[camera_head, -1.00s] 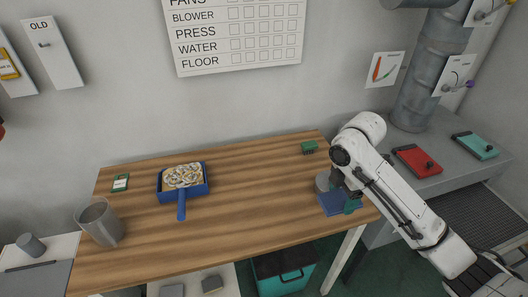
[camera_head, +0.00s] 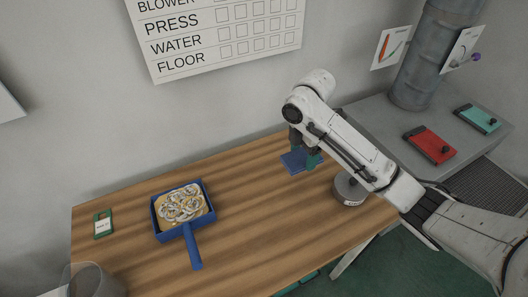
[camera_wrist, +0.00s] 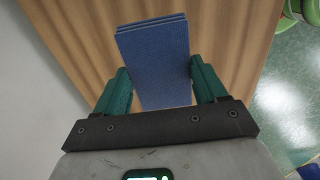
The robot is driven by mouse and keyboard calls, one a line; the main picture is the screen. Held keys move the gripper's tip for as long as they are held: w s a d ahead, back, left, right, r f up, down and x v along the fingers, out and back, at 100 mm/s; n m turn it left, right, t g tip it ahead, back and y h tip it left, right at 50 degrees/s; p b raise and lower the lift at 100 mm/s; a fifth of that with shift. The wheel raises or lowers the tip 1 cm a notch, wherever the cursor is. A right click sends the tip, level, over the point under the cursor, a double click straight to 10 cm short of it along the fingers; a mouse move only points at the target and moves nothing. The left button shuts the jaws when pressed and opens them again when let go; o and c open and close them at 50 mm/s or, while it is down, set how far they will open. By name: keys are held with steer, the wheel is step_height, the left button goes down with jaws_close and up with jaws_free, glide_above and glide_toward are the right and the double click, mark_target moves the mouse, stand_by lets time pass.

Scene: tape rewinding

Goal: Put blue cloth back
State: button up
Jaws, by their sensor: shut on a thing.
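The blue cloth (camera_head: 295,162) is a folded, flat rectangle near the back right of the wooden table. My gripper (camera_head: 306,158) is shut on it, seen from above with its teal fingers. In the wrist view the cloth (camera_wrist: 155,58) lies between the two fingers of my gripper (camera_wrist: 161,72), its layered far edge sticking out past them. The wooden table shows beyond it. I cannot tell whether the cloth touches the table or hangs just above it.
A grey round tin (camera_head: 350,190) stands at the table's right edge, under my arm. A blue dustpan (camera_head: 191,232) holding rings and shavings lies on the left, near a green tag (camera_head: 103,224) and a grey cup (camera_head: 92,282). The table's middle is clear. Red (camera_head: 430,145) and teal (camera_head: 478,118) cases lie on the grey bench.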

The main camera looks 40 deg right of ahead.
steer(key=shift+s+b, duration=0.1)
steer(key=shift+b, duration=0.2)
steer(key=w+d+f+b, duration=0.1)
steer(key=w+f+b, duration=0.45)
steer(key=w, duration=0.35)
steer(key=b, duration=0.3)
glide_above(273, 161)
steer(key=f, duration=0.3)
steer(key=shift+s+f, duration=0.1)
steer(key=shift+s, duration=0.2)
steer(key=shift+w+f, duration=0.25)
steer(key=shift+f, duration=0.15)
steer(key=shift+f+p, duration=0.6)
steer(key=shift+f, duration=1)
steer(key=shift+f, duration=0.3)
steer(key=o, duration=0.9)
steer(key=shift+o, duration=0.2)
